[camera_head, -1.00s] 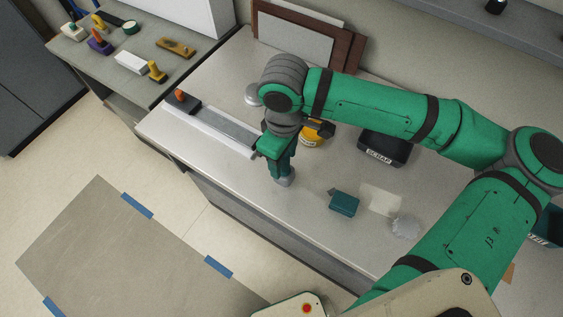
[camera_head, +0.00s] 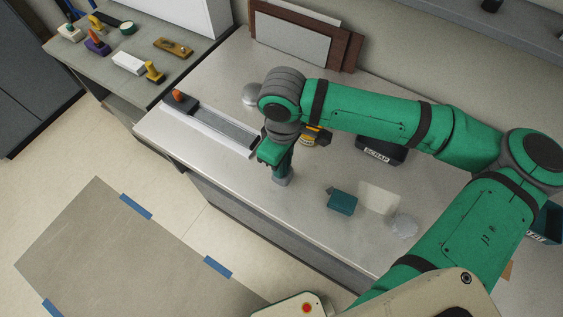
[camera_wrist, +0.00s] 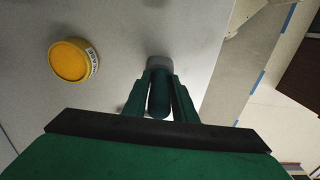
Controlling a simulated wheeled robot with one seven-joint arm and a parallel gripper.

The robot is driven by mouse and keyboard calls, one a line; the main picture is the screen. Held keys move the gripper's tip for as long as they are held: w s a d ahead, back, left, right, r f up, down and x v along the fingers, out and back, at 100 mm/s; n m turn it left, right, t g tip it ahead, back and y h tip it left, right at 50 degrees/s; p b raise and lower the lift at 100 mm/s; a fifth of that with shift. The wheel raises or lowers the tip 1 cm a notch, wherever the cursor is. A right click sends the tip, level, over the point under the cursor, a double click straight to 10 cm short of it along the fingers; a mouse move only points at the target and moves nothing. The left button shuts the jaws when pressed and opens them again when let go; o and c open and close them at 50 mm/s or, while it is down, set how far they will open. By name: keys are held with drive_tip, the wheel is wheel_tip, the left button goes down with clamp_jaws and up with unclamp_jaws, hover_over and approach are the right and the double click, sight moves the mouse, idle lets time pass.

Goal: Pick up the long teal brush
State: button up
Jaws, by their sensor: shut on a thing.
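The long teal brush shows in the wrist view as a dark teal handle (camera_wrist: 158,98) between my fingers, with a grey end (camera_wrist: 159,62) beyond them. My gripper (camera_wrist: 160,90) is shut on the handle. In the head view my gripper (camera_head: 279,170) points down over the worktop, near its front edge. The brush's grey end (camera_head: 283,181) shows just below the fingers, at or close to the worktop; I cannot tell if it touches. Most of the handle is hidden there by my green fingers.
A teal block (camera_head: 342,203) lies right of my gripper, near a grey scrubbed-looking ball (camera_head: 404,226). A yellow round container (camera_wrist: 70,61) stands close by. A black SCRAP bin (camera_head: 380,151) is behind. A long grey tray (camera_head: 222,129) lies to the left.

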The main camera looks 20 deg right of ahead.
drive_tip(key=shift+r, duration=5)
drive_tip(key=shift+w, duration=0.1)
drive_tip(key=shift+d, duration=0.15)
